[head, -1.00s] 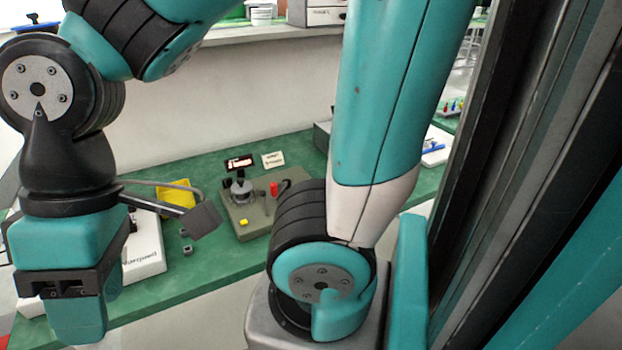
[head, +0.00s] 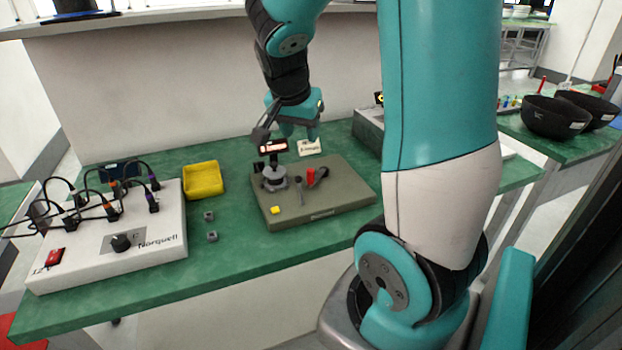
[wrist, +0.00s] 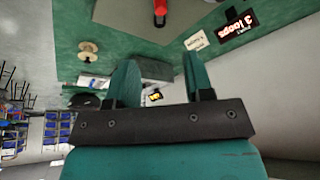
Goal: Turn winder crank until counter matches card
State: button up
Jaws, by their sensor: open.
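The winder stands on an olive base plate (head: 340,196) on the green bench in the head view. It has a grey round hub (head: 273,177) at the left and a crank with a red knob (head: 311,177). The knob also shows at the top edge of the wrist view (wrist: 160,13). A black lit counter (head: 273,146) and a white card (head: 309,147) stand behind it. In the wrist view the counter (wrist: 238,25) seems to read "3 loops"; the card's (wrist: 196,41) writing is too small to read. My gripper (head: 300,133) is open and empty, above the plate's back edge, apart from the knob.
A yellow bin (head: 203,180) and two small grey blocks (head: 211,236) lie left of the plate. A white box with cables (head: 110,240) stands farther left. A grey case (head: 368,130) is behind right, with dark bowls (head: 553,117) beyond. A yellow piece (head: 276,210) sits on the plate.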

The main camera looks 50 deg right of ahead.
aim_at(310, 170)
jog(key=b+x, duration=0.1)
jog(key=x, duration=1.4)
jog(key=shift+w+f, duration=0.1)
jog(key=shift+f, duration=0.35)
grip_shut()
